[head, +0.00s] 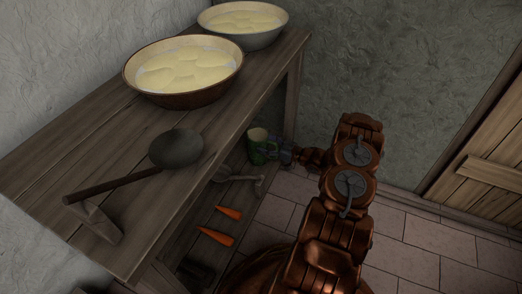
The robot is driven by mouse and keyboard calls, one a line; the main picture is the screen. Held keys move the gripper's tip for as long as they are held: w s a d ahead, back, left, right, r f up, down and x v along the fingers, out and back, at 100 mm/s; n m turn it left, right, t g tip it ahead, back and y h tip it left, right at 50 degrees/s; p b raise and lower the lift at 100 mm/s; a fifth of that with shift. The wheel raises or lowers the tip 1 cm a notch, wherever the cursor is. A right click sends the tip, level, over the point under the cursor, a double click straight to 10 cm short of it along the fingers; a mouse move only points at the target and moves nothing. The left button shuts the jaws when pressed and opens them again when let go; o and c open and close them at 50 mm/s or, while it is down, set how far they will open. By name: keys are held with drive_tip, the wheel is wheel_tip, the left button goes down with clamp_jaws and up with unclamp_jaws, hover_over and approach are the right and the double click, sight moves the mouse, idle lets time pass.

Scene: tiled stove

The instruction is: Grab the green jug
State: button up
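The green jug (257,146) stands on the low shelf under the wooden table, near its far end. It looks upright, with a light open top. My copper-coloured arm reaches in from the right at that height. My gripper (276,152) is at the jug's right side, dark and small in the picture. It overlaps the jug's edge in this view. I cannot tell whether its fingers are around the jug, touching it or just beside it, nor whether they are open or shut.
Two bowls of pale dough (184,74) (243,19) and a dark ladle (176,149) are on the table top (90,150). Two carrots (215,236) and a grey metal tool (238,179) lie on the low shelf. A table leg (292,98) stands behind the jug. Tiled floor (420,235) is clear at right.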

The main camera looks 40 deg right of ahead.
clamp_jaws()
idle(0.4)
